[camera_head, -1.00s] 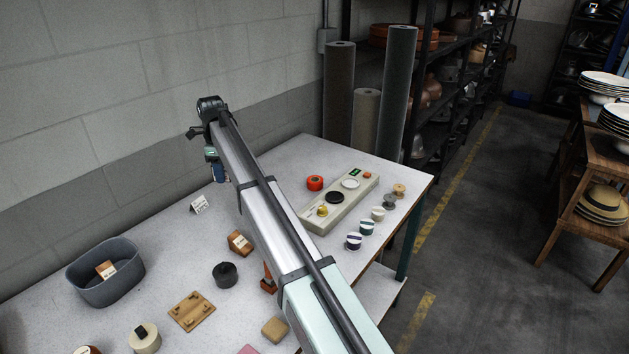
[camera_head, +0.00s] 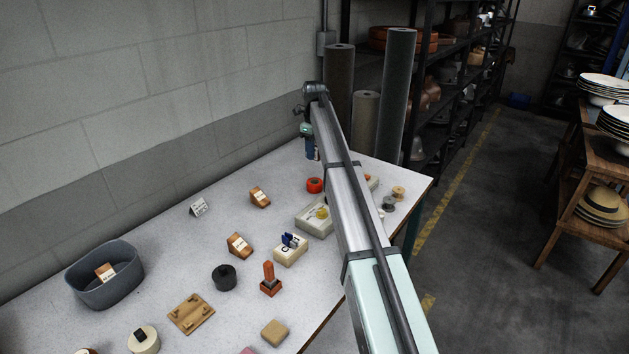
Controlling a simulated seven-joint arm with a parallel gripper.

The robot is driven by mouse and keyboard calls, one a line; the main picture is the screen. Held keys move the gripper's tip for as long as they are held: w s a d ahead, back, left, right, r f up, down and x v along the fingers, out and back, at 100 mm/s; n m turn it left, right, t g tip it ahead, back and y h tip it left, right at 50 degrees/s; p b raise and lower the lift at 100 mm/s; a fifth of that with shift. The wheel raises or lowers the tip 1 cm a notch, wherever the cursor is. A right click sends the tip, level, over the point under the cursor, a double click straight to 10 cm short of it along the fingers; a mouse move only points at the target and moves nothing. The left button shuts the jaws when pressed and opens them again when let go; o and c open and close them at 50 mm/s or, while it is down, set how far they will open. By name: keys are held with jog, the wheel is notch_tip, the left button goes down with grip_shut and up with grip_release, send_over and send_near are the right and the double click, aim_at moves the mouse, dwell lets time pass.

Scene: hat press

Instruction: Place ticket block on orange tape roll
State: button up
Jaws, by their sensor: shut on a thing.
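My gripper (camera_head: 313,157) is at the far end of my arm, pointing down near the back wall. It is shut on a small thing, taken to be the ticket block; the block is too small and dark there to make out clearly. The orange tape roll (camera_head: 315,185) lies flat on the table at the far end, just below my gripper in the picture. The gripper appears above the roll and apart from it. My arm passes just right of the roll.
A pale tray (camera_head: 313,218) stands in front of the roll, partly hidden by my arm. Tall rolls (camera_head: 338,100) stand behind the table.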

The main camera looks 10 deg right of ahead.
aim_at(315, 182)
notch_tip(315, 182, down, 10)
jog(key=shift+r, duration=0.15)
dwell(0.4)
jog(key=shift+f, duration=0.2)
jog(key=o, duration=1.1)
jog(key=shift+c, duration=0.2)
notch_tip(315, 182, up, 12)
jog(key=shift+r, duration=0.2)
